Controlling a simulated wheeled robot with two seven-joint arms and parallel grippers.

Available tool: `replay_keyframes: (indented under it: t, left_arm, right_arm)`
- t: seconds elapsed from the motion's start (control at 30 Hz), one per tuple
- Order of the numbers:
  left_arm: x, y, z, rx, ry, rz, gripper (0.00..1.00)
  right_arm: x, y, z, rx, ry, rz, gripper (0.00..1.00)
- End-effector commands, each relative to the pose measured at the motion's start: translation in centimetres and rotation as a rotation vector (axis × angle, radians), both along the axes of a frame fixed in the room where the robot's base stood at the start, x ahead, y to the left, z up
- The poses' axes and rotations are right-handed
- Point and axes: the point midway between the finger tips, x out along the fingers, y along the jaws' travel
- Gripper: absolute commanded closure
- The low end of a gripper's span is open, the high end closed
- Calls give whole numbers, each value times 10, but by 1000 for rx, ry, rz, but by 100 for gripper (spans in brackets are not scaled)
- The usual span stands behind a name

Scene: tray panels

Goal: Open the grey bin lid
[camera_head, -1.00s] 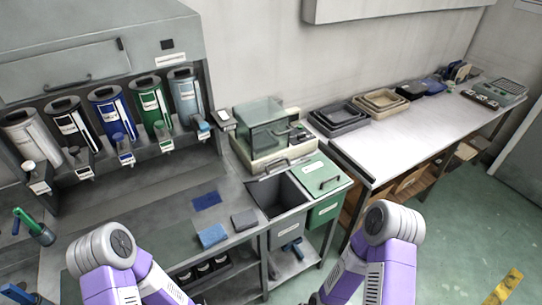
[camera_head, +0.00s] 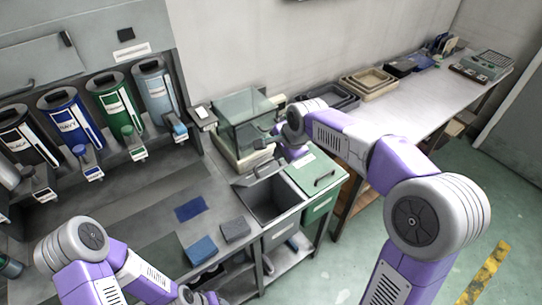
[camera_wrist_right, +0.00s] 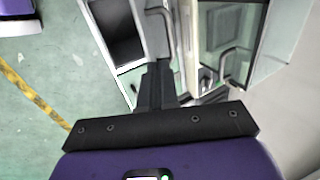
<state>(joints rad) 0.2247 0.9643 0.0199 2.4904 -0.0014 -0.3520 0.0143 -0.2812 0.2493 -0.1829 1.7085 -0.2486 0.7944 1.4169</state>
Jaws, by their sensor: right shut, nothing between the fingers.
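The grey bin (camera_head: 272,226) is set in the bench beside a green bin. Its dark interior (camera_head: 268,202) shows from above. The grey lid (camera_head: 256,178) stands tilted up at the bin's back edge, with its handle at the top. In the right wrist view the lid's handle (camera_wrist_right: 163,18) is beside the dark opening (camera_wrist_right: 118,32). My right gripper (camera_head: 263,141) is above and behind the lid, by the glass case. Its fingers (camera_wrist_right: 155,70) are shut and empty, apart from the lid handle. My left arm is at lower left; its gripper is not clearly visible.
A glass case (camera_head: 240,122) stands close behind the lid. The green bin's closed lid (camera_head: 318,174) is to the right. Blue and grey pads (camera_head: 203,249) lie on the bench at left. Trays (camera_head: 370,81) stand along the white table.

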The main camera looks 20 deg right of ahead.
Motion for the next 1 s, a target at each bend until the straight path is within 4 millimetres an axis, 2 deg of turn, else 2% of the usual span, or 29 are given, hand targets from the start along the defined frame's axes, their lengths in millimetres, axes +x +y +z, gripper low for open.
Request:
replay_keyframes:
  t: [0.5, 0.7, 1.0]
  left_arm:
    - [0, 0, -12, 0, 1, 0, 57]
    - [0, 0, -13, 0, 0, 0, 57]
    - [0, 0, -13, 0, 0, 0, 57]
  right_arm:
    - [33, 12, -76, 1, 3, -1, 100]
    - [39, 14, -87, 1, 1, 0, 100]
    - [39, 14, -87, 1, 1, 0, 100]
